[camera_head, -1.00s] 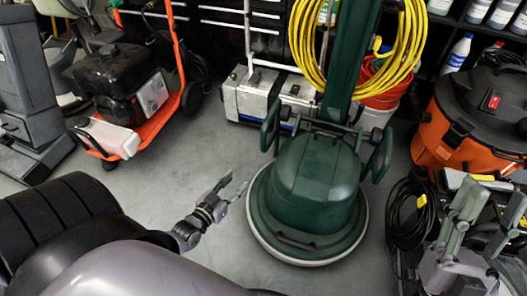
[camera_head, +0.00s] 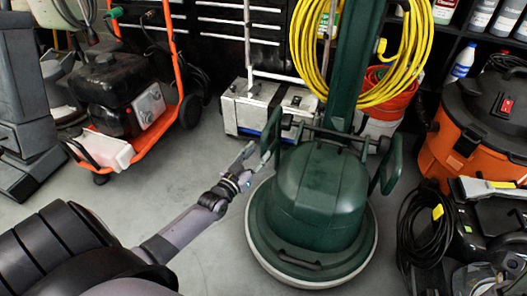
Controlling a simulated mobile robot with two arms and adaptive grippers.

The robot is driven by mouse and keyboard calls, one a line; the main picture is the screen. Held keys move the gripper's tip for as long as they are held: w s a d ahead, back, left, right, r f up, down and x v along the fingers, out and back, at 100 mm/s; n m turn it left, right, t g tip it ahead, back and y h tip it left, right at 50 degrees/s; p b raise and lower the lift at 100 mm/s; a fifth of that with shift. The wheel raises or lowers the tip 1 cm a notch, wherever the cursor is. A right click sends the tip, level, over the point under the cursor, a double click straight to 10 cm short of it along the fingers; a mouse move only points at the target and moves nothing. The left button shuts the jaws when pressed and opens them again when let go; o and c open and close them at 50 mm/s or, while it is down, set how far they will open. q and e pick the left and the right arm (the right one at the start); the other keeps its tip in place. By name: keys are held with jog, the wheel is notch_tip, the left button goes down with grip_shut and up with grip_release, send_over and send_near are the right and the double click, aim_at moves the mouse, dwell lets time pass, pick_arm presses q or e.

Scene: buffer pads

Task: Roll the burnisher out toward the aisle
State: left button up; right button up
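The burnisher (camera_head: 318,195) is a dark green floor machine with a round skirted base and a tall green upright. It stands upright on the grey floor near the middle of the view. A yellow cable (camera_head: 384,84) is coiled on its upright. My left gripper (camera_head: 262,152) is open, its fingers pointing at the green bracket (camera_head: 271,130) on the burnisher's left side. The fingertips are close to the bracket; I cannot tell whether they touch it.
An orange-framed machine (camera_head: 135,115) stands at the left. A metal-cased unit (camera_head: 250,108) and an orange bucket (camera_head: 388,85) are behind the burnisher. An orange and black vacuum (camera_head: 468,130) and a black cable coil (camera_head: 424,225) crowd the right.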

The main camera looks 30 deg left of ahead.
aim_at(262, 149)
pick_arm(q)
jog(key=shift+w+b, duration=0.6)
jog(key=shift+w, duration=1.5)
jog(key=shift+c, duration=0.2)
grip_shut()
